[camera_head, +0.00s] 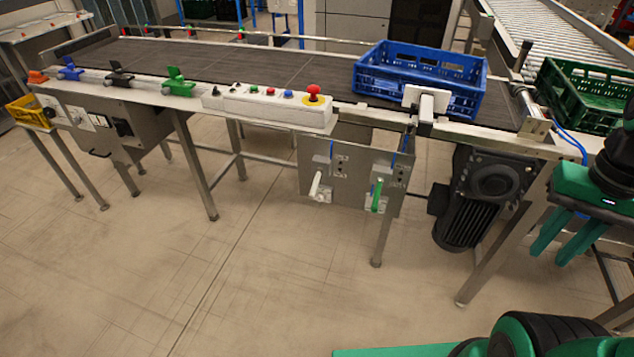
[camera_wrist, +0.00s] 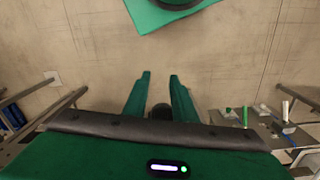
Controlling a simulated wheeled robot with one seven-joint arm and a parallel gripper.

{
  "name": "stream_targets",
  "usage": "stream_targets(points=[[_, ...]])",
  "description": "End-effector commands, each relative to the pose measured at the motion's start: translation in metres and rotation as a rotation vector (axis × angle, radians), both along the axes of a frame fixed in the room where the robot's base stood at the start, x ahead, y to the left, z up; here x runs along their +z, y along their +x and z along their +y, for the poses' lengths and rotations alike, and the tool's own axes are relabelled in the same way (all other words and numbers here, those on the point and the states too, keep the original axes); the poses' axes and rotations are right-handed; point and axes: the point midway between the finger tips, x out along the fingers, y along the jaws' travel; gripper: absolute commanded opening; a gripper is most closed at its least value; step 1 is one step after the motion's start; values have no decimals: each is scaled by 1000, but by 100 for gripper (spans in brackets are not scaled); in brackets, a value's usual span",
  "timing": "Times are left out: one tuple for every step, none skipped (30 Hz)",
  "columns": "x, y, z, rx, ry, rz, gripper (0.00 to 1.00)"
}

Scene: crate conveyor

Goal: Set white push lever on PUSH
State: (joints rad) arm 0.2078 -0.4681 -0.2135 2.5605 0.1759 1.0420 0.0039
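The white push lever (camera_head: 317,185) is on a grey panel (camera_head: 350,172) below the front of the conveyor, near the middle of the head view. It stands roughly upright, with its top tilted slightly right. The label is too small to read. A green lever (camera_head: 377,194) is on the same panel to its right. My gripper (camera_head: 557,254) is at the right of the head view, well apart from the panel, fingers pointing down. In the wrist view its fingers (camera_wrist: 159,84) are apart with nothing between them. The white lever (camera_wrist: 285,110) also shows there at the right.
A blue crate (camera_head: 420,66) stands on the conveyor belt (camera_head: 210,62). A control box (camera_head: 268,108) with a red knob is above the panel. A black motor (camera_head: 480,195) and a conveyor leg (camera_head: 505,240) lie between my gripper and the levers. The floor in front is clear.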

Motion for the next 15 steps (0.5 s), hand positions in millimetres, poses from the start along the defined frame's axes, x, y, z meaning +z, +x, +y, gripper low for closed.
stream_targets(points=[[4,-8,0,-1,0,-14,12],[3,-7,1,-1,-2,-16,4],[1,-2,1,-3,-4,-19,0],[-1,3,1,-4,-6,-22,0],[-4,10,2,-4,-5,-24,0],[-8,21,5,-4,-6,-30,0],[-12,30,6,-7,-6,-36,0],[-16,40,8,-10,-4,-44,0],[-23,53,12,-14,2,-54,0],[-28,64,15,-17,8,-64,0],[-34,74,19,-21,16,-72,0],[-41,87,24,-28,28,-84,0],[-47,96,29,-34,38,-93,0],[-52,106,33,-40,51,-102,0],[-60,118,40,-51,70,-114,0]])
